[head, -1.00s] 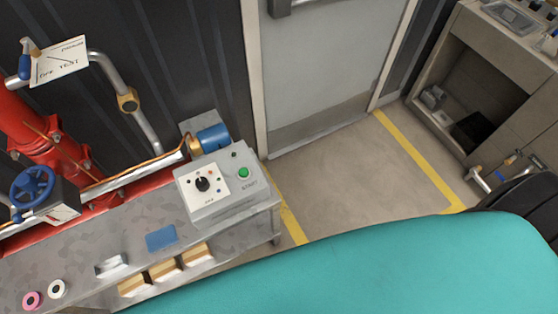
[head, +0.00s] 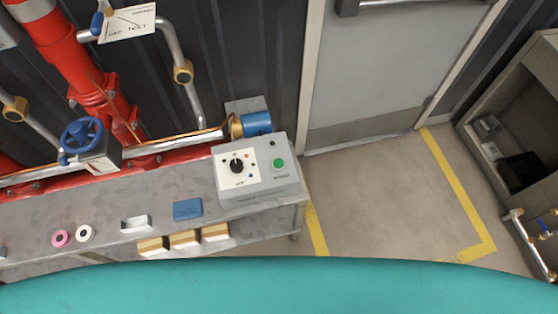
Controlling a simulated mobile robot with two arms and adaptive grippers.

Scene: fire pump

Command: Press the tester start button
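The tester is a grey control box (head: 258,172) at the right end of the metal bench, in the middle of the head view. Its green start button (head: 279,164) is on the right of the sloped top, with a label below it that looks like START. A black rotary knob (head: 237,166) sits on a white plate to the left of the button. Neither of my grippers is in view, and nothing touches the box or the button.
The metal bench (head: 180,225) carries a blue pad (head: 188,209), wooden blocks (head: 184,239) and tape rolls (head: 84,233). Red pipes (head: 75,62) and a blue handwheel (head: 83,134) stand behind. A grey door (head: 375,70) and clear floor (head: 380,190) lie right. A teal surface (head: 280,285) fills the bottom.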

